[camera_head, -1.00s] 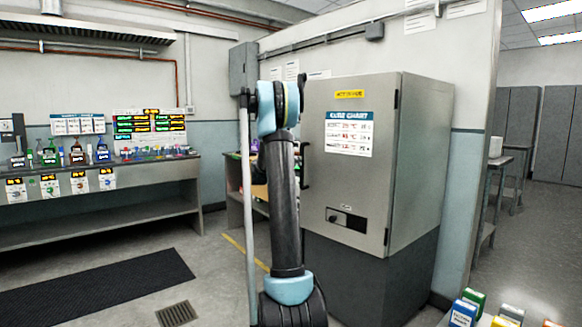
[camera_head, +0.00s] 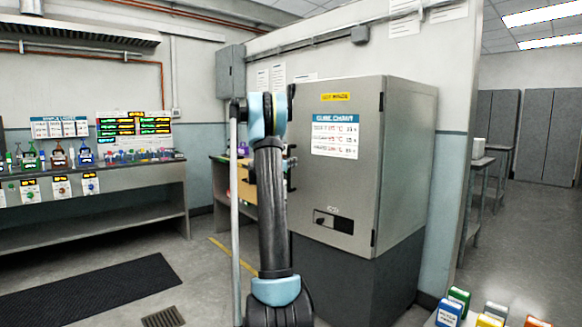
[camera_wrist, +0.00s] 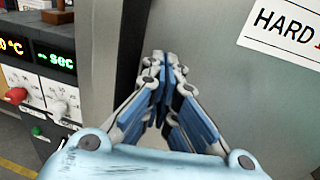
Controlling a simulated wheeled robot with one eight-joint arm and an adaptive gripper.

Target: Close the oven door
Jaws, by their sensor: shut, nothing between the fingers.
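The oven is a tall grey cabinet (camera_head: 405,165) right of my arm in the head view. Its front door (camera_head: 345,190) carries a yellow label and a cure chart (camera_head: 335,135). Contact with that surface cannot be told. The gripper is mostly hidden in the head view.
A panel with displays and knobs (camera_wrist: 40,75) is left in the wrist view. A bench with bottles (camera_head: 90,190) stands at the left wall. A black mat (camera_head: 85,290) lies on the floor. Coloured boxes (camera_head: 485,312) are at bottom right.

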